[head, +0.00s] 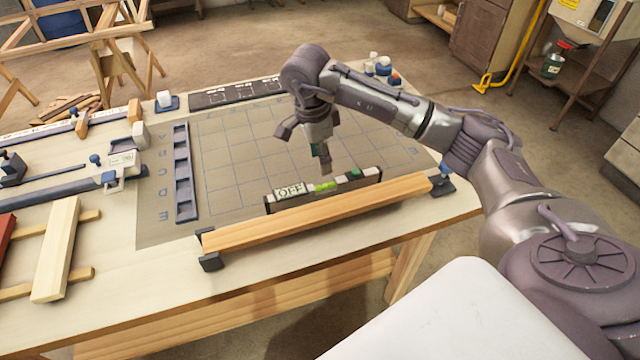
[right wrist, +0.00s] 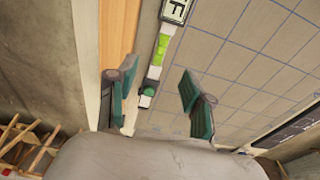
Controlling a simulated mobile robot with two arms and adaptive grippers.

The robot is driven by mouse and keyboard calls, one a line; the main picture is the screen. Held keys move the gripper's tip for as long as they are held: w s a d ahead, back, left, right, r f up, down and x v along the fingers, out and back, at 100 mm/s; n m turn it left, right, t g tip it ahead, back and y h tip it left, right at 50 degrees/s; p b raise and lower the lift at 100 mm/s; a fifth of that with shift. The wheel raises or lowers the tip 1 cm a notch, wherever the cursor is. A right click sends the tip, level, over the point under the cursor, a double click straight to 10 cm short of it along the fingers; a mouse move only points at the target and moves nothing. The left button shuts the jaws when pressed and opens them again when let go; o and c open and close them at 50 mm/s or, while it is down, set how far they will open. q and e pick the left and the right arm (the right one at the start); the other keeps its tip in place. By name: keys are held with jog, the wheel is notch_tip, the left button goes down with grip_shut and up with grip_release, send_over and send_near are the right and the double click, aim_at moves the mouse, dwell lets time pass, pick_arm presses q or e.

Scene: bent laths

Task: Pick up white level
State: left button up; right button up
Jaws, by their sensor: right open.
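The level (head: 322,188) lies on the gridded mat just behind a long wooden lath. It is a slim bar with dark sides, a white-and-green top and an "OFF" label at its left end. My right gripper (head: 306,152) is open and empty, above and behind the level in the head view. In the right wrist view the level (right wrist: 162,45) runs from the top edge down to between the two open fingers (right wrist: 150,92), apart from both. Its near end is next to the left finger. My left gripper is out of view.
The wooden lath (head: 320,213) runs along the table's front edge between dark end blocks (head: 211,261). The gridded mat (head: 225,160) is mostly clear. A dark slotted rack (head: 183,172) and measuring tools stand at left; small blocks sit at the back.

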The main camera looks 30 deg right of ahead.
send_over(324, 185)
jog(key=f, duration=0.4)
jog(key=shift+a+f+p, duration=0.25)
jog(key=shift+f+p, duration=0.1)
jog(key=shift+f, duration=0.35)
notch_tip(324, 185, down, 2)
jog(key=shift+d+f+p, duration=0.15)
jog(key=shift+p, duration=0.6)
notch_tip(324, 185, down, 2)
jog(key=shift+d+f, duration=0.15)
jog(key=shift+f, duration=0.05)
jog(key=shift+f+p, duration=0.25)
jog(key=shift+p, duration=0.05)
jog(key=shift+f, duration=0.1)
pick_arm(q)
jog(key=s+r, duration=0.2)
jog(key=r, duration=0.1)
pick_arm(e)
grip_shut()
